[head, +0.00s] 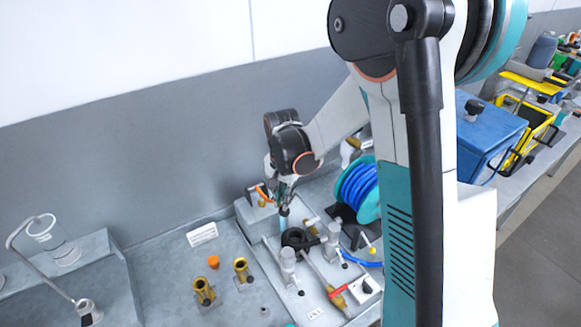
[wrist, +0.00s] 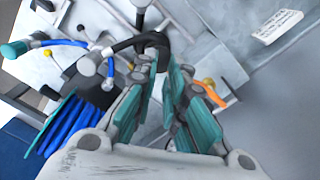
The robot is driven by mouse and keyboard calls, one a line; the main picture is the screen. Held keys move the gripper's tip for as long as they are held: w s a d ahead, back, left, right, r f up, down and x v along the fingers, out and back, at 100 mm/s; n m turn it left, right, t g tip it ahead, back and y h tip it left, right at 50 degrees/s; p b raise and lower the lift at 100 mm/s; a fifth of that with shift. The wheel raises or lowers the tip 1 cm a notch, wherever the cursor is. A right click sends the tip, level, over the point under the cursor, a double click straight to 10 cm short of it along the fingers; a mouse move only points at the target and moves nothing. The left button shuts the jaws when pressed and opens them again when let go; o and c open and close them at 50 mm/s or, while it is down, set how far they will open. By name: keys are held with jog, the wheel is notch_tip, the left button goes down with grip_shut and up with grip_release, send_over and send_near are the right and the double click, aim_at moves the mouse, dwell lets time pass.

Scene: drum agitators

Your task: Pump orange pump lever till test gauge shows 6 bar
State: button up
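An orange bar (head: 263,193), which looks like the pump lever, shows just left of my gripper (head: 283,205) at the back of the bench. In the wrist view the orange bar (wrist: 212,94) lies behind the right finger, outside the gap, and is partly hidden. A black round part (head: 296,238), possibly the test gauge, stands below my gripper. No dial reading can be made out. I cannot tell whether a finger touches the lever.
A teal reel of blue hose (head: 358,190) stands close on the right. Grey-capped fittings (head: 288,262) and a red-handled part (head: 337,291) are in front. Brass fittings (head: 204,291) and an orange cap (head: 213,262) stand left. A grey wall (head: 150,170) is behind.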

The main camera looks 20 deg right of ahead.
notch_tip(320, 180, down, 14)
jog(key=b, duration=1.2)
notch_tip(320, 180, up, 15)
jog(key=p, duration=0.9)
jog(key=shift+w+f, duration=0.15)
jog(key=shift+f, duration=0.1)
jog(key=shift+s+n+b, duration=0.3)
jog(key=shift+s+b, duration=0.1)
jog(key=shift+b, duration=0.3)
jog(key=s+f+n+t+b, duration=0.2)
jog(key=s+n+t+b, duration=0.1)
jog(key=s+b, duration=0.6)
jog(key=s+f+n+t+b, duration=0.2)
jog(key=s+n+t+b, duration=0.2)
jog(key=s, duration=0.7)
jog(key=n+b, duration=0.2)
jog(key=b, duration=0.2)
jog(key=shift+f+b, duration=0.2)
jog(key=shift+b, duration=0.15)
